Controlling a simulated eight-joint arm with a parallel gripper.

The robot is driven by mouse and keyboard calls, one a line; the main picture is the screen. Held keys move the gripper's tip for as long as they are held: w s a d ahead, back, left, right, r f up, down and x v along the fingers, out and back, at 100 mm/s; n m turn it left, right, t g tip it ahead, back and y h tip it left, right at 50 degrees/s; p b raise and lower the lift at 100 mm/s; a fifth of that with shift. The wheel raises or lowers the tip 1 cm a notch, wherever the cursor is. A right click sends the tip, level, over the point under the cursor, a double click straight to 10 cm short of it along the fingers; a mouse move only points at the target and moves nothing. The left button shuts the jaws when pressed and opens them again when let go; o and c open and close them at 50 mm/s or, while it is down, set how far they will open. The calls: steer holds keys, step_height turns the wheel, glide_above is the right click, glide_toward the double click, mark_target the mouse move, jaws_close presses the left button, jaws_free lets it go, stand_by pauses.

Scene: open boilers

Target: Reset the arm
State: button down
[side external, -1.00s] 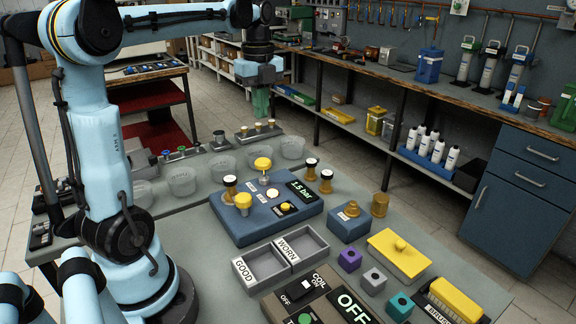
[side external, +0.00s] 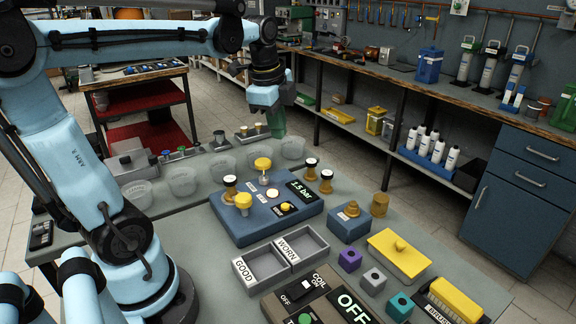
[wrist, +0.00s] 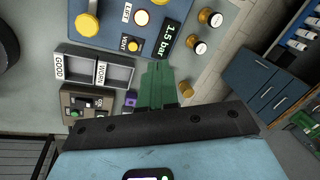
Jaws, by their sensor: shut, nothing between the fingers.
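My gripper (side external: 278,123) hangs above the far edge of the work table, pointing down, with green fingers. In the wrist view its green fingers (wrist: 157,85) lie side by side with nothing between them, so it is shut and empty. A blue boiler panel (side external: 266,216) with yellow knobs, black-topped valves and a display reading 1.5 bar stands below and nearer the camera. It also shows at the top of the wrist view (wrist: 176,12). My gripper is apart from everything on the table.
Clear cups (side external: 222,166) line the table's far edge near my gripper. GOOD and WORN trays (side external: 280,257), a coil switch box (side external: 318,300), a yellow lidded plate (side external: 399,256) and a brush (side external: 452,299) fill the near side. A workbench (side external: 420,85) stands behind.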

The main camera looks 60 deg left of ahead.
steer(key=s+d+f+n+t, duration=0.2)
steer(key=d+f+n, duration=0.1)
steer(key=d+n, duration=0.2)
steer(key=s+d+f+n+t, duration=0.2)
steer(key=d+f+n, duration=0.1)
steer(key=d+n, duration=0.3)
steer(key=shift+s+d+f+n+t+h, duration=0.15)
steer(key=shift+d+f+n+t+h, duration=0.15)
steer(key=shift+d+t+h, duration=0.1)
